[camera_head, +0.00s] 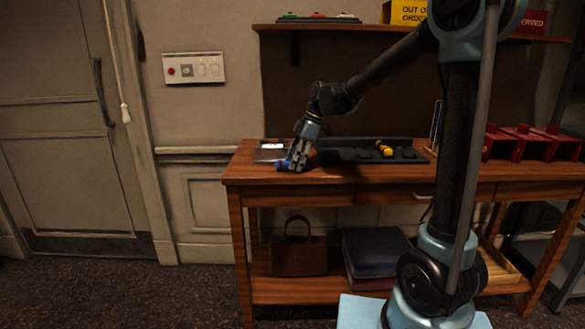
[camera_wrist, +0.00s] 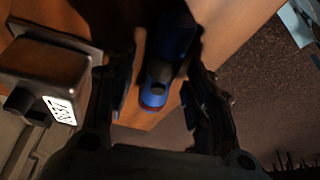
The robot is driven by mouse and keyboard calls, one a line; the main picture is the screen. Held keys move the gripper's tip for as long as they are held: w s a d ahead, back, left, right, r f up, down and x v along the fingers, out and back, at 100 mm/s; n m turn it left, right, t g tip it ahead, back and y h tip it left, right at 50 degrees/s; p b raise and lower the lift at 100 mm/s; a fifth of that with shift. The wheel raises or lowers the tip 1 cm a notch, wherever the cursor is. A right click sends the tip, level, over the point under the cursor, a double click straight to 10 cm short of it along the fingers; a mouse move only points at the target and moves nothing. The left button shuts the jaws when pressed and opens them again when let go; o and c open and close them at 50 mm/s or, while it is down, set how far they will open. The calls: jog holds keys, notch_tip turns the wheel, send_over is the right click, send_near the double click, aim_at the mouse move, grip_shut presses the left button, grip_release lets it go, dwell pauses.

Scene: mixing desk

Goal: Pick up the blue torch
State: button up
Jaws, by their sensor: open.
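The blue torch (camera_wrist: 165,70) lies on the wooden desk between the two open fingers of my gripper (camera_wrist: 158,105) in the wrist view. Its blue rim points toward the palm, and I see clearance on both sides of it. In the head view my gripper (camera_head: 298,160) is low over the left end of the desk, tilted down. A small blue part of the torch (camera_head: 282,165) shows at its left side. The rest of the torch is hidden by the fingers there.
A grey box with a white label (camera_wrist: 45,70) stands left of the torch, close to the left finger. A black panel (camera_head: 345,156) with yellow objects (camera_head: 385,149) is on the desk to the right, with red holders (camera_head: 520,143) beyond. The desk's front edge (camera_head: 400,182) is near.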

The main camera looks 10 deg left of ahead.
jog(key=c, duration=1.1)
